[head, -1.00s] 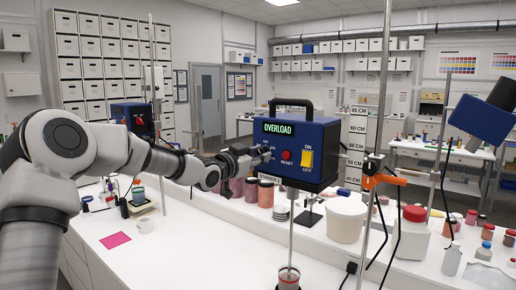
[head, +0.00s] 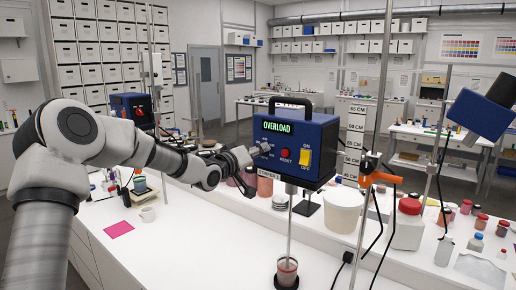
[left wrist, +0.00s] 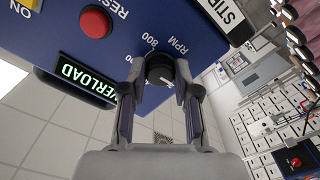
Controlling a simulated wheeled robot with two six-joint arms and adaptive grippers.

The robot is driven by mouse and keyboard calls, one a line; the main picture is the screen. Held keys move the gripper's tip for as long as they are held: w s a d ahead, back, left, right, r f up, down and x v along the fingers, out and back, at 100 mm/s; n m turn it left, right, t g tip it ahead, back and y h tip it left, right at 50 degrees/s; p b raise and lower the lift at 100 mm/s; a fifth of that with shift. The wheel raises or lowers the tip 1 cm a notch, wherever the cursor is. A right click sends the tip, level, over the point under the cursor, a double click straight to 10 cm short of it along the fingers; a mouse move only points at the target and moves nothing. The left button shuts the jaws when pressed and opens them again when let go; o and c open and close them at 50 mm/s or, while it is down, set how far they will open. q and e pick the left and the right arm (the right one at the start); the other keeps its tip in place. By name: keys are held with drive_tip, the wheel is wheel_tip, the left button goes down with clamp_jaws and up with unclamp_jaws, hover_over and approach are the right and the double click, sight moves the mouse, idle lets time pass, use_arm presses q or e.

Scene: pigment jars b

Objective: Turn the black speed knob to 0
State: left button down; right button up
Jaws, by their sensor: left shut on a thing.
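The blue stirrer box (head: 318,150) hangs on a metal stand in the head view. Its green display (head: 279,127) reads OVERLOAD. A red RESET button (head: 286,155) and a yellow ON/OFF switch (head: 304,157) are on its front. The black speed knob (left wrist: 160,68) shows in the left wrist view, with "RPM" and "800" printed by it. My left gripper (left wrist: 160,82) is shut on the knob, one finger on each side. In the head view my left gripper (head: 258,152) covers the knob. The knob's setting cannot be read clearly. My right gripper is not in view.
A cup (head: 287,272) stands below the stirrer's shaft. A white tub (head: 342,211), a red-lidded jar (head: 409,222) and an orange clamp (head: 383,179) are to the right.

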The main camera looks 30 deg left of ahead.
use_arm(q)
drive_tip(key=n, duration=0.1)
drive_tip(key=n+p, duration=0.1)
drive_tip(key=n, duration=0.3)
drive_tip(key=shift+r, duration=0.25)
idle(0.4)
drive_tip(key=c, duration=1.1)
unclamp_jaws()
drive_tip(key=shift+o, duration=1.3)
drive_tip(key=shift+w+f, duration=0.1)
drive_tip(key=shift+f, duration=0.05)
drive_tip(key=s, duration=0.7)
drive_tip(key=shift+s+a, duration=0.15)
drive_tip(key=shift+a, duration=0.05)
